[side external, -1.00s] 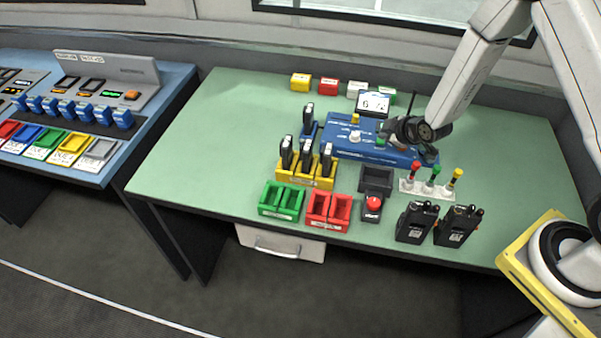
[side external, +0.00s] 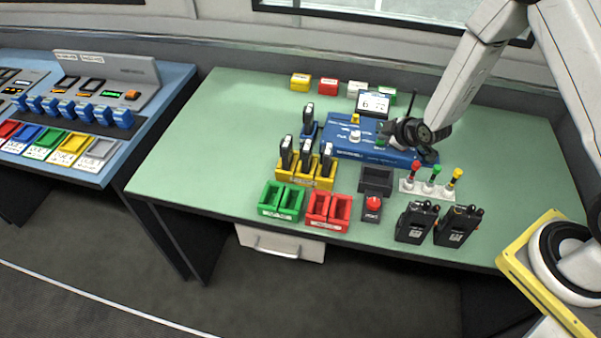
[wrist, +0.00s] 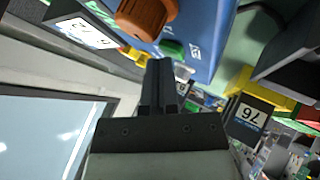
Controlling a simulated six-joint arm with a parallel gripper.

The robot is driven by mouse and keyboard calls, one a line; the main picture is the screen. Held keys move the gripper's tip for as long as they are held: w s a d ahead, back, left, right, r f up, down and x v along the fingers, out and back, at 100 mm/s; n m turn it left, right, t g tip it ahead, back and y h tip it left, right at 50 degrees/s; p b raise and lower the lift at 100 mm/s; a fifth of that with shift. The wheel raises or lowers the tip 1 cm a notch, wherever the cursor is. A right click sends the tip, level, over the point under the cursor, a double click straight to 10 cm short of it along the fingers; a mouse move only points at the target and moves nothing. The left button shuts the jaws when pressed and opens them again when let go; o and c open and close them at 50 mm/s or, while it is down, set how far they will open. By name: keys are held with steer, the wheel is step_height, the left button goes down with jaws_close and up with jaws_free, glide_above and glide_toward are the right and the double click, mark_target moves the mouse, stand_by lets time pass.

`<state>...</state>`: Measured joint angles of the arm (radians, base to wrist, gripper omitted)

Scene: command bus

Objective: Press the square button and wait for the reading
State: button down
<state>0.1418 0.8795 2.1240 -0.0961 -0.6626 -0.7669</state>
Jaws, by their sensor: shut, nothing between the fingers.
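The blue device (side external: 343,147) stands on the bench, with a lit display (side external: 374,102) at its back whose digits look like 6 and 72. A green button (side external: 380,143), whose exact shape is too small to tell, sits on its top face. It also shows in the wrist view (wrist: 172,48). A pale knob (side external: 355,136) and a yellow control (side external: 355,118) are to its left. My gripper (side external: 387,128) is shut and empty just above the green button, apparently apart from it. Its fingertips (wrist: 160,62) show beside the button in the wrist view.
A dark open tray (side external: 376,181), a red button box (side external: 372,208), two radios (side external: 436,223) and a rack of coloured plugs (side external: 430,188) stand in front. A yellow holder (side external: 307,177) with dark upright units is at left. The bench's left side is clear.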

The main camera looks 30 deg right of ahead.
mark_target(383, 142)
steer(key=shift+r, duration=0.1)
stand_by(0.4)
steer(key=shift+r, duration=0.65)
steer(key=shift+r, duration=0.1)
steer(key=shift+r, duration=2.4)
steer(key=s+a+r+m+g, duration=0.2)
steer(key=s+r+m+g, duration=0.1)
steer(key=s, duration=0.6)
steer(key=s+a+r+m+g, duration=0.3)
steer(key=s+r+m, duration=0.2)
steer(key=s, duration=0.4)
steer(key=shift+a+r+g, duration=0.25)
steer(key=shift+r+g, duration=0.05)
steer(key=shift+r, duration=0.05)
